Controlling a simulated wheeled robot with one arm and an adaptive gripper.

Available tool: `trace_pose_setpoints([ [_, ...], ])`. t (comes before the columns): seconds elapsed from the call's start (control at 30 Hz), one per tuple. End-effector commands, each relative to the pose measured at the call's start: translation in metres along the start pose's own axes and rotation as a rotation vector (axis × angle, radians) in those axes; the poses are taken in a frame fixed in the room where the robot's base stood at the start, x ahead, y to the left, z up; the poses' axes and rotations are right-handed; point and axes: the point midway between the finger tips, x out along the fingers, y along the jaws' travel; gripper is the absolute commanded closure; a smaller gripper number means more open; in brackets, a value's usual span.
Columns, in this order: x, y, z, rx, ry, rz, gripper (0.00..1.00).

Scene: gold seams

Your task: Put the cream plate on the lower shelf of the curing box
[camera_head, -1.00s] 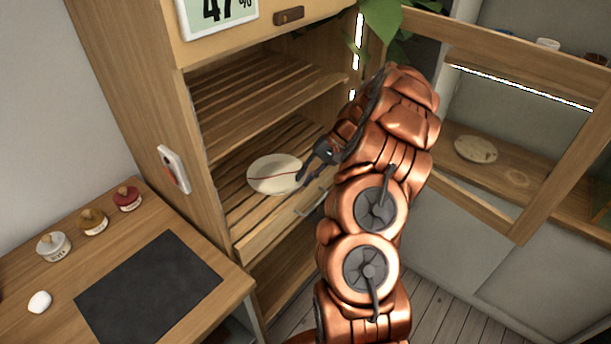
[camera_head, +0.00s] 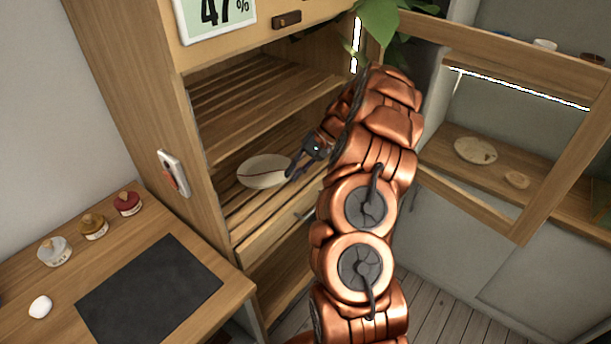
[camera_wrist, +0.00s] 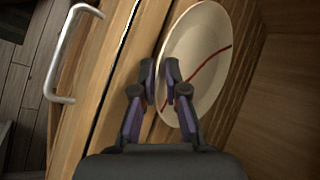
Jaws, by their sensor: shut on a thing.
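The cream plate (camera_head: 258,168) has a dark red seam line across it. It is inside the open curing box, over the slatted lower shelf (camera_head: 240,212). I cannot tell whether it touches the slats. My gripper (camera_head: 292,174) is shut on the plate's right edge, the side toward the box's open front. In the wrist view, the two fingers (camera_wrist: 160,76) pinch the rim of the plate (camera_wrist: 204,52), and its far part reaches past them over the slats.
The slatted upper shelf (camera_head: 250,105) lies above the plate. A metal handle (camera_wrist: 62,55) sticks out of the drawer front below the lower shelf. A wood-framed door (camera_head: 480,62) stands at right. A desk with a dark mat (camera_head: 150,290) and small jars (camera_head: 93,225) is at left.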

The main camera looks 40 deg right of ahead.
Motion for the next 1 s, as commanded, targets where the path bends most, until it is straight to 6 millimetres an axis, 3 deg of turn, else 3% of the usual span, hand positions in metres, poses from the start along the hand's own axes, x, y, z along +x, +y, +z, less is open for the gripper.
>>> trace_pose_setpoints([
  [0.47,-0.002,0.01,0.001,0.018,0.002,0.001,1.0],
  [0.5,-0.003,0.011,0.001,0.019,0.002,0.001,0.84],
  [0.77,-0.003,0.009,0.001,0.016,0.002,0.0,0.57],
  [1.0,-0.003,0.006,0.002,0.012,0.001,-0.001,0.57],
])
